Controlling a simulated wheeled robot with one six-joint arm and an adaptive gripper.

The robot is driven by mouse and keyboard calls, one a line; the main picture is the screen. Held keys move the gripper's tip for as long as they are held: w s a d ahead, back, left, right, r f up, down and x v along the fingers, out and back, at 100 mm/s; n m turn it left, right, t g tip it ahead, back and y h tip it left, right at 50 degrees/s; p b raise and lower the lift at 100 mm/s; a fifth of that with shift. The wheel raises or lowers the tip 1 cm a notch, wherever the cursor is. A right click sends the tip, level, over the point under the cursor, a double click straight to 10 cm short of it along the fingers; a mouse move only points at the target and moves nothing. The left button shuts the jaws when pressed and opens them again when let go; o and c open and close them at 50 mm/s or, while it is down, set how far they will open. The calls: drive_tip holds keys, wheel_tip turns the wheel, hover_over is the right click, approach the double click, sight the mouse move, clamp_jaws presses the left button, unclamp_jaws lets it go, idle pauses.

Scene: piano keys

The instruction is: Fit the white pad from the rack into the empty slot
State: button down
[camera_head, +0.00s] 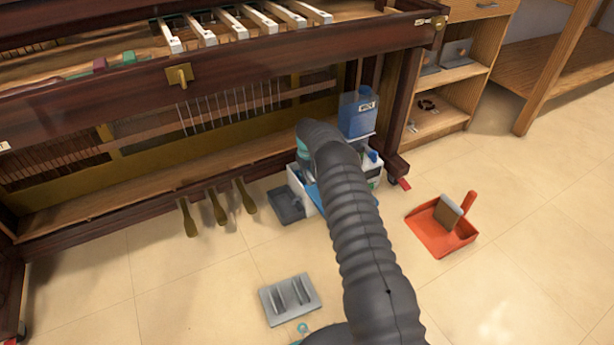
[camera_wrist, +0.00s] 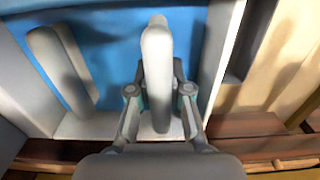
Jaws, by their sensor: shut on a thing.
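In the wrist view my gripper (camera_wrist: 160,88) is shut on a white pad (camera_wrist: 157,50), one finger on each side of it. The pad is long, with rounded edges, and its far end reaches past the fingertips over a blue surface. A second pale pad (camera_wrist: 60,68) stands at the left, tilted, apart from my gripper. The blue surface (camera_wrist: 105,35) has a white edge below it and on the right. In the head view my arm hides the gripper and the held pad. An empty slot cannot be made out clearly.
In the head view a white box (camera_head: 297,184) with blue parts stands under the piano, beside a blue container (camera_head: 358,114). A grey slotted block (camera_head: 300,292), brass pedals (camera_head: 217,207) and a red dustpan (camera_head: 430,235) are nearby. The floor at the front left is clear.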

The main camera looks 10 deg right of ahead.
drive_tip(key=shift+f, duration=0.8)
drive_tip(key=c, duration=0.6)
unclamp_jaws()
drive_tip(key=shift+a, duration=0.2)
drive_tip(key=shift+r, duration=0.1)
drive_tip(key=shift+c, duration=0.2)
